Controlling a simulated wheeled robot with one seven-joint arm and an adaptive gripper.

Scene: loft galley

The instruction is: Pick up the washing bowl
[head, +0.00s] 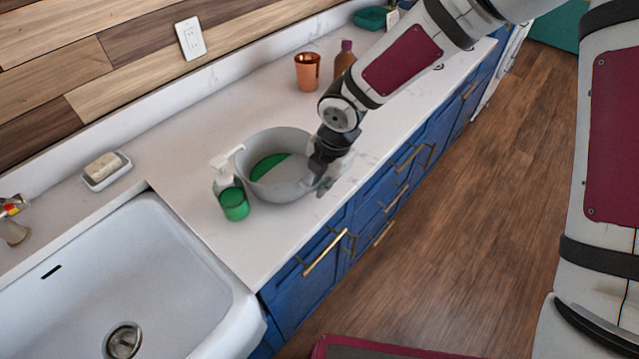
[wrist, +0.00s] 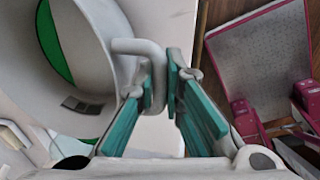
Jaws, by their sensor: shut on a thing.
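The washing bowl (head: 289,196) is a grey round bowl with a green patch inside, upright at the counter, left of the soap-free stretch near the front edge. Whether its base touches the counter is unclear. In the wrist view the bowl (wrist: 98,50) fills the left side, with a looped grey handle (wrist: 135,46) on its rim. My gripper (head: 320,180) is at the bowl's right side. In the wrist view my gripper (wrist: 164,88) has its teal-padded fingers closed on either side of the handle. The handle's lower part is partly hidden by the fingers.
A green soap bottle (head: 234,199) stands close at the bowl's left. The white sink (head: 130,255) and a soap dish (head: 107,171) are farther left. A copper cup (head: 307,72), a brown bottle (head: 344,60) and a teal container (head: 370,18) stand behind.

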